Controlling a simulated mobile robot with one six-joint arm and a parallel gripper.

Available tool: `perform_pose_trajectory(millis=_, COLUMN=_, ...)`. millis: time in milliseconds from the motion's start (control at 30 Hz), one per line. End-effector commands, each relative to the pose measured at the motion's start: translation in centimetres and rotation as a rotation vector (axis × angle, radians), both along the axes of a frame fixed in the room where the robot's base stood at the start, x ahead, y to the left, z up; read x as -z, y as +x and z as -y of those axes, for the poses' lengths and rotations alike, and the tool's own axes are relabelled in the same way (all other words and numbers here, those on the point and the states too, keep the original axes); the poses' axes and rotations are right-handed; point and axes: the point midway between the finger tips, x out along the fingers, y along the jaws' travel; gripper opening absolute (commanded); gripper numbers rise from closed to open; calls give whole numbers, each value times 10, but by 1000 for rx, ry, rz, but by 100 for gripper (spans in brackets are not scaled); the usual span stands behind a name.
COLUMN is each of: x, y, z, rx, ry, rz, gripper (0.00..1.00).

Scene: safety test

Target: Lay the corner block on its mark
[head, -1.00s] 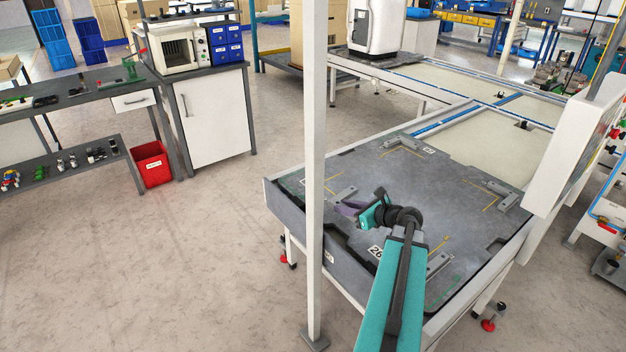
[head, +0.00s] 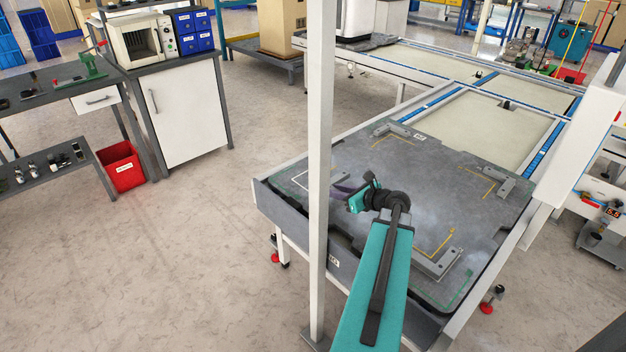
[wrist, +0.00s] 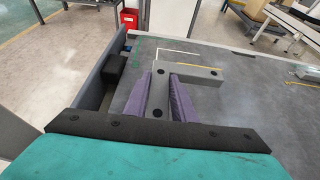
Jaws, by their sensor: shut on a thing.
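My gripper (wrist: 161,100) is shut on the grey L-shaped corner block (wrist: 190,73). In the wrist view one leg of the block lies between the purple fingers and the other reaches right. In the head view my gripper (head: 345,192) is over the left part of the dark plate (head: 410,185), and the white post hides part of this area. A white corner mark (wrist: 180,51) shows on the plate just beyond the block, at the plate's left end in the head view (head: 300,181). The block is apart from the mark's lines; I cannot tell whether it touches the plate.
Other corner blocks stand by yellow marks at the back (head: 397,130), right (head: 500,183) and front (head: 440,264) of the plate. A white upright post (head: 320,150) stands at the plate's left edge. A black block (wrist: 115,68) sits beside the plate's edge.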

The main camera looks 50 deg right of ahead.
Motion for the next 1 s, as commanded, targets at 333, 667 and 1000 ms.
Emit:
perform_pose_trajectory(millis=333, x=-1, y=4, z=1, rx=-1, ry=-1, rz=2, gripper=0)
perform_pose_trajectory(millis=667, x=4, y=50, z=8, rx=-3, ry=-1, rz=2, gripper=0)
perform_pose_trajectory(millis=1000, x=9, y=105, z=14, rx=-2, ry=0, rz=2, gripper=0)
